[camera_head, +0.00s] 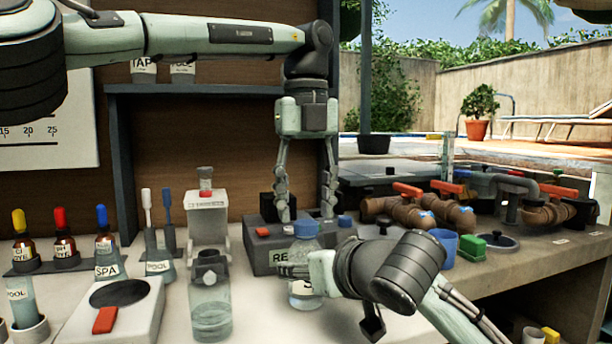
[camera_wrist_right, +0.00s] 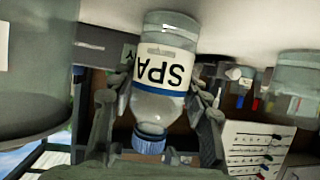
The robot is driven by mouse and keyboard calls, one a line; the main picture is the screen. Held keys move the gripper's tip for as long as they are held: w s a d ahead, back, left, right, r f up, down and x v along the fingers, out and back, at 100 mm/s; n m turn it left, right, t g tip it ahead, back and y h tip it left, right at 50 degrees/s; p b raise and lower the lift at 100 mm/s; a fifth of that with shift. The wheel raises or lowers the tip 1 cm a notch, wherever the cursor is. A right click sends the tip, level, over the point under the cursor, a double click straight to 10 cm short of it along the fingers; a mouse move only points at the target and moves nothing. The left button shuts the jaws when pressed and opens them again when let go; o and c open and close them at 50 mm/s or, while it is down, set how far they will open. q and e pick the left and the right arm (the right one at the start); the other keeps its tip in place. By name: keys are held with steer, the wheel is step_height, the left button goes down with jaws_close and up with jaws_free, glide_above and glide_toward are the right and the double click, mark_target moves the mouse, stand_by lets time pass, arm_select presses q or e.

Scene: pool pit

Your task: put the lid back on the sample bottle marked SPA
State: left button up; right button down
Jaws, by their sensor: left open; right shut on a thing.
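The sample bottle (camera_wrist_right: 158,105) is clear, with a white label reading SPA and a blue stripe. It shows upside down in the right wrist view; in the head view the bottle (camera_head: 303,297) is upright, partly hidden by my right gripper. A blue lid (camera_wrist_right: 149,142) sits on its neck and looks straight; the lid (camera_head: 306,229) also tops the bottle in the head view. Whether it is tight I cannot tell. My right gripper (camera_wrist_right: 158,102) is shut on the bottle's sides. My left gripper (camera_head: 307,214) is open and empty, pointing down behind and above the lid.
A grey box (camera_head: 262,258) with a partly hidden label stands behind the bottle. A clear container (camera_head: 210,312) and a white device (camera_head: 135,318) with a red button stand left. A blue cup (camera_head: 443,248) and green block (camera_head: 472,246) stand right, before red-handled valves (camera_head: 405,206).

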arm_select(q)
steer(key=shift+f, duration=1)
